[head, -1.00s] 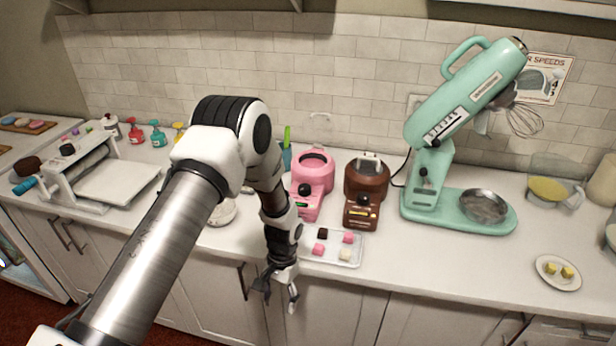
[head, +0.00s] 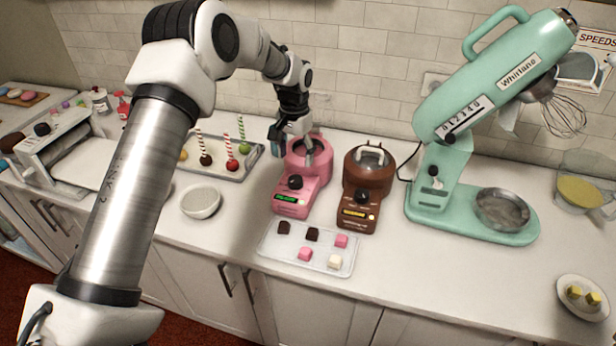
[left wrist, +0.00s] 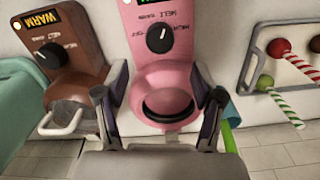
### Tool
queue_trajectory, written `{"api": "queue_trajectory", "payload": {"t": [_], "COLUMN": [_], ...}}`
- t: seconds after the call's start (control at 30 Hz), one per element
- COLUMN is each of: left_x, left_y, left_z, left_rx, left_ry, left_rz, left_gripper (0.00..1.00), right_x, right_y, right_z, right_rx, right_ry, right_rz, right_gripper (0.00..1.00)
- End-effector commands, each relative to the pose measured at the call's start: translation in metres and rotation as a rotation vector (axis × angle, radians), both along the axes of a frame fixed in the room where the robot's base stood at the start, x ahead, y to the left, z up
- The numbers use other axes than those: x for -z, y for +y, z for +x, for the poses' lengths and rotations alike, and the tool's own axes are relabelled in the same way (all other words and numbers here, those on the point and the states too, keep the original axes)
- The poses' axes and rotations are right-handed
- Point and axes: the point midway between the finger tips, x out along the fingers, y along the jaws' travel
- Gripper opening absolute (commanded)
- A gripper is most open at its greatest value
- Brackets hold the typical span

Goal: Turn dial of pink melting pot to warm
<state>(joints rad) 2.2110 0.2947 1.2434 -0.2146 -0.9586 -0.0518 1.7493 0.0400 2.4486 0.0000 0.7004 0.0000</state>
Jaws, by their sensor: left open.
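The pink melting pot (head: 318,181) stands on the counter, its bowl at the back and its black dial (head: 295,182) on the sloped front above a green-lit display (head: 287,199). In the left wrist view the dial (left wrist: 160,39) shows upside down, its white mark pointing toward the display, whose text is cut off. My left gripper (head: 292,141) is over the back of the pot, beyond the dial. In the left wrist view its open fingers (left wrist: 160,98) are on either side of the pot's round bowl, with nothing held; contact cannot be told. My right gripper is not in view.
A brown melting pot (head: 381,180) stands close right; its display reads WARM in the left wrist view (left wrist: 51,19). A tray of cubes (head: 275,252) lies in front. A white bowl (head: 200,202) and cake-pop tray (head: 238,176) are left. A mint mixer (head: 440,180) stands right.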

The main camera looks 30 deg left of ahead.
Motion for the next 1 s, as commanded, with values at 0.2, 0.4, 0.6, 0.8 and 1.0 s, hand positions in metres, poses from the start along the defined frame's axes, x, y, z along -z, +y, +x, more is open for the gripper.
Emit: {"api": "queue_trajectory", "payload": {"t": [0.2,0.4,0.6,0.8,1.0], "left_x": [0.015,0.052,0.080,0.085,0.085], "left_y": [0.000,0.000,0.000,0.000,0.000], "left_z": [-0.001,-0.002,-0.001,-0.001,-0.001], "left_rx": [0.000,-0.001,0.000,0.000,0.000], "left_ry": [0.002,0.003,0.000,-0.001,-0.001], "left_rz": [-0.001,-0.001,0.000,0.000,0.000], "left_gripper": [0.68,0.68,0.68,0.68,0.19], "right_x": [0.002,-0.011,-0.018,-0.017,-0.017], "right_y": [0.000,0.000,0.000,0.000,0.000], "right_z": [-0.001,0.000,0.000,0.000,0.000], "right_rx": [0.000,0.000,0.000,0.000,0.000], "right_ry": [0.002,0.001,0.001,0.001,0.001], "right_rz": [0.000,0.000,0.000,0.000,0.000], "right_gripper": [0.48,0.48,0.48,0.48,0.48]}}
